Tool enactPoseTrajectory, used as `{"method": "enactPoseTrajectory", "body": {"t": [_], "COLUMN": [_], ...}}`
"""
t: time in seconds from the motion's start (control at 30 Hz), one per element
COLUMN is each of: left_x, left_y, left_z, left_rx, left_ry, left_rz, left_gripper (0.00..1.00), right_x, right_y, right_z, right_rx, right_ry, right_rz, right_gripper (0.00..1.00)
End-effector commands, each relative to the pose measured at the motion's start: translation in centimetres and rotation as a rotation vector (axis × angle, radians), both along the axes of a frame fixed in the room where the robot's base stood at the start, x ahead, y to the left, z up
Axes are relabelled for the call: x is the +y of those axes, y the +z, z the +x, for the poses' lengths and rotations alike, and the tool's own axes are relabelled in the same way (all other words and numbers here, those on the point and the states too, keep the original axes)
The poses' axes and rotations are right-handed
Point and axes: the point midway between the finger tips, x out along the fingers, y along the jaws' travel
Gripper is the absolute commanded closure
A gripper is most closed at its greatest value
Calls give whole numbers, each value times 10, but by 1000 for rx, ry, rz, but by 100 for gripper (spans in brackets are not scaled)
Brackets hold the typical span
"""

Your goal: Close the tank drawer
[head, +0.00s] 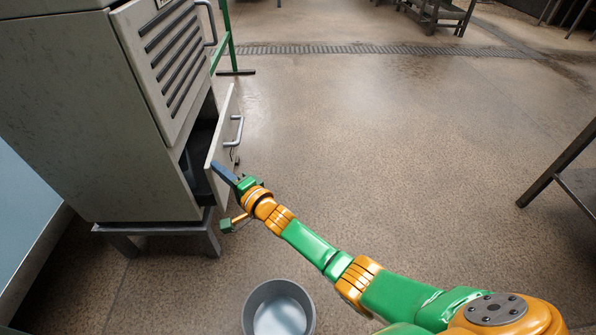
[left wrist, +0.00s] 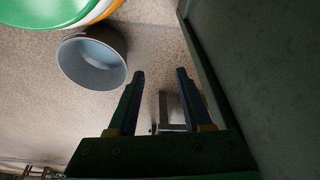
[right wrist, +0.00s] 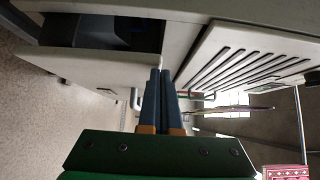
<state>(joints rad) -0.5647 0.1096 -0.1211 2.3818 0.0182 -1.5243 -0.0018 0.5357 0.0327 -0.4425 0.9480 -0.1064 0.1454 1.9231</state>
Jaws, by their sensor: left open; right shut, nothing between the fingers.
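The grey tank drawer (head: 222,135) sits low in the cabinet (head: 80,120) and stands partly open, with a dark gap behind its front panel. Its curved metal handle (head: 237,131) is on the outer face. My right gripper (head: 223,172) is shut and empty, with its fingertips at the near lower edge of the drawer front; I cannot tell whether they touch. In the right wrist view the drawer front (right wrist: 95,70) lies just beyond the shut fingers (right wrist: 161,70). My left gripper (left wrist: 160,74) is open and empty beside a large dark panel; it is not clear in the head view.
A grey bucket (head: 250,310) stands on the floor at bottom centre. The cabinet rests on a low metal stand (head: 150,230). A louvred panel (head: 172,60) with a handle is above the drawer. A metal table (head: 570,165) stands at right. The middle floor is clear.

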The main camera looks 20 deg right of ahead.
Motion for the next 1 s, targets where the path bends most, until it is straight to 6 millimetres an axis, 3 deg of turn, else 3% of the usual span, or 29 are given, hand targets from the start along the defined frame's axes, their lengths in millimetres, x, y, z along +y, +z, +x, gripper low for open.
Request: {"method": "enactPoseTrajectory", "body": {"t": [0.1, 0.27, 0.4, 0.6, 0.8, 1.0], "left_x": [0, -13, -26, -44, -54, -59], "left_y": [10, 29, 62, 126, 188, 230], "left_z": [-3, 51, 98, 140, 152, 148], "left_rx": [-15, -287, -566, -957, -1278, -1486], "left_ry": [-1, -18, -35, -59, -80, -92], "left_rz": [-2, -46, -95, -172, -240, -288], "left_gripper": [50, 50, 50, 50, 50, 50], "right_x": [8, 19, 29, 42, 52, 58], "right_y": [-2, -2, -3, -3, -2, -1], "right_z": [3, 8, 12, 17, 21, 24], "right_rx": [-2, -2, -1, -1, -1, -1], "right_ry": [2, 2, 2, 2, 2, 2], "right_rz": [1, 3, 2, 1, 1, 1], "right_gripper": [100, 100, 100, 100, 100, 100]}}
